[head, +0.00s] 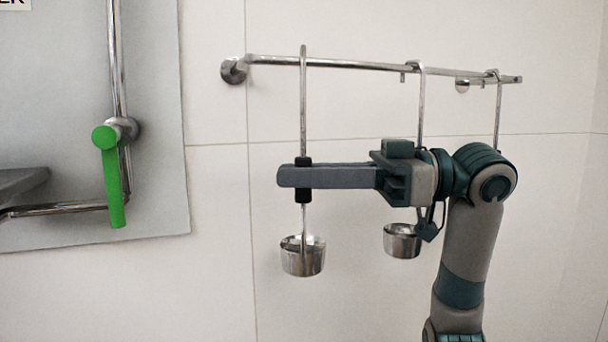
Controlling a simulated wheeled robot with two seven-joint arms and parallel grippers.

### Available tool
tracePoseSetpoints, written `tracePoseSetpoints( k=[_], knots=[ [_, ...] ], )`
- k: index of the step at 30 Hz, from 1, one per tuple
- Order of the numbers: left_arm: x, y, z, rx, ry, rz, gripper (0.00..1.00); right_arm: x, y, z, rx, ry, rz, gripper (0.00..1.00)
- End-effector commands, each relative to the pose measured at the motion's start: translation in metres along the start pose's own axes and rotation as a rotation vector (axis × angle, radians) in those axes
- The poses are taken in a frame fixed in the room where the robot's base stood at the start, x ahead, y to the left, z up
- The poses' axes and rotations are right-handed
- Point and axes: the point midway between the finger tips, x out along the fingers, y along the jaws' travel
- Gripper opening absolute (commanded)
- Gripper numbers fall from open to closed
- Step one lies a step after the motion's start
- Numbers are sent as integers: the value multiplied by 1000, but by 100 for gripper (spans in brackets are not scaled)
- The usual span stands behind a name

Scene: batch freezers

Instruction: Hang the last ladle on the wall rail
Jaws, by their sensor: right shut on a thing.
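My right gripper (303,178) is shut on the black grip of a steel ladle (303,120), left of the other ladles. This ladle is upright, its cup (303,258) below my fingers. Its top hook overlaps the wall rail (350,65) near the rail's left end; I cannot tell whether it rests on the rail. A second ladle (421,105) hangs from the rail behind my gripper, its cup (402,240) showing below. A third ladle (497,110) hangs near the right end, its lower part hidden by my right arm. My left gripper is not in view.
A steel panel (60,120) on the left carries a vertical pipe (114,60) and a green-handled valve (112,185). A horizontal pipe (60,208) runs below it. The tiled wall between the panel and the held ladle is clear.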

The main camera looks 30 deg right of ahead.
Motion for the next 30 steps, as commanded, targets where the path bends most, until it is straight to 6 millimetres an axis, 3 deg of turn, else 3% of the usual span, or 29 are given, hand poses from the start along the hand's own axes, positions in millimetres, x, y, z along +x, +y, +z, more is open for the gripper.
tracePoseSetpoints(
  k=[9,10,12,13,30],
  knots=[
    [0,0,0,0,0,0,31,0,0,0,0,1,0,0],
    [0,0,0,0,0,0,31,0,0,0,0,1,0,13],
    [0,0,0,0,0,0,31,0,0,0,0,1,0,30],
    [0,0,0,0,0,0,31,0,0,0,0,1,0,33],
    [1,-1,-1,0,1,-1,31,4,3,1,0,0,-1,33]
  ],
)
